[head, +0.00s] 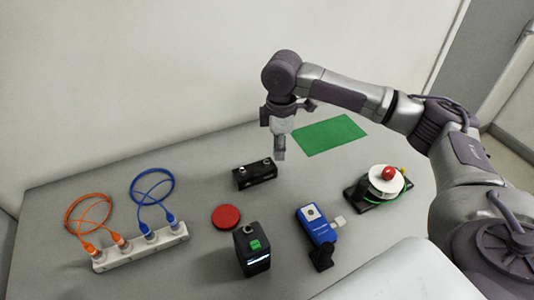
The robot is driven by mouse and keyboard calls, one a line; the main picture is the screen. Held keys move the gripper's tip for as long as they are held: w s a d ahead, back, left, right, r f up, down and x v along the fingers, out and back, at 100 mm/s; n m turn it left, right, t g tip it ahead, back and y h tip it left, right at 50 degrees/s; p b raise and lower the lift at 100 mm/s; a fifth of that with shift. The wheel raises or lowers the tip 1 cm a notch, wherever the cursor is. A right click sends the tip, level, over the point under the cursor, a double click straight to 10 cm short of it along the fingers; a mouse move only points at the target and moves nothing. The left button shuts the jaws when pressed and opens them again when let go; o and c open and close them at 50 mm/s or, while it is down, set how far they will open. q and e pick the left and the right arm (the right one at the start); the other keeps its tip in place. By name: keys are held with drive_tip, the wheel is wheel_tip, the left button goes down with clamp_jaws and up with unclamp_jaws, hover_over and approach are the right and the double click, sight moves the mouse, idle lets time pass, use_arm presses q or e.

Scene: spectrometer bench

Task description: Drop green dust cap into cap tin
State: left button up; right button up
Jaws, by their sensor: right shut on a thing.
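My right gripper (279,154) points down above the back of the bench, just behind and above a black block with silver fittings (254,174). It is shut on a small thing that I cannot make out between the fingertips. I cannot make out a loose green dust cap on the bench. A flat, round red thing (225,217) lies left of centre; I cannot tell whether it is the cap tin. My left gripper is out of view.
A black device with a green patch (251,250) stands at the front. A blue device (316,226), a white spool with a red knob (387,181) and a green mat (330,135) are to the right. Orange and blue cables (154,187) plug into a white strip (142,248) at left.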

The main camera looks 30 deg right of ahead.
drive_tip(key=s+d+r+b, duration=0.1)
drive_tip(key=s+d+r, duration=0.2)
drive_tip(key=s, duration=0.4)
drive_tip(key=shift+d+r, duration=0.15)
drive_tip(key=shift+r, duration=0.65)
